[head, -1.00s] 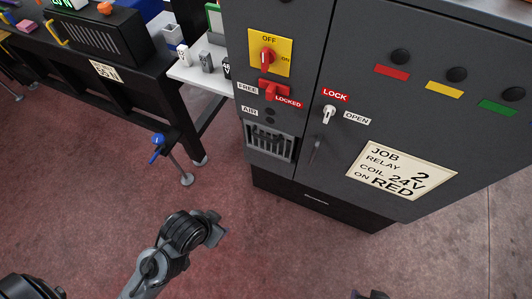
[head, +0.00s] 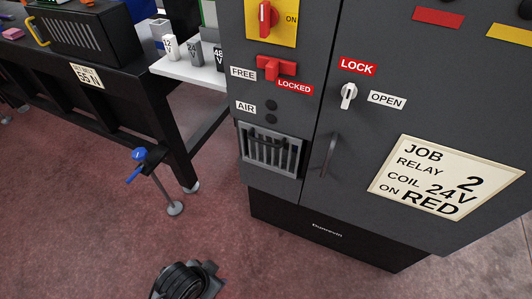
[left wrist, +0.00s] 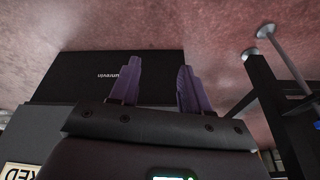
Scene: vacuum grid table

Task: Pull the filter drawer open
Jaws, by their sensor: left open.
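The filter drawer (head: 270,150) is a light grey slatted front low on the left of the dark cabinet, with a dark bar handle across it. It looks shut, flush in the cabinet face. Above it is a red lever (head: 278,68) between FREE and LOCKED labels; I cannot tell its exact setting. My left gripper (left wrist: 157,72) is open and empty in the left wrist view, its two purple fingers apart before the cabinet's black base (left wrist: 85,75). In the head view only part of my left arm shows at the bottom edge, below and left of the drawer. My right gripper is out of view.
A door handle (head: 329,155) stands out right of the drawer, below a white knob (head: 348,95). A black bench (head: 120,105) with a blue-handled clamp (head: 139,154) is on the left. A white shelf (head: 195,75) holds small blocks.

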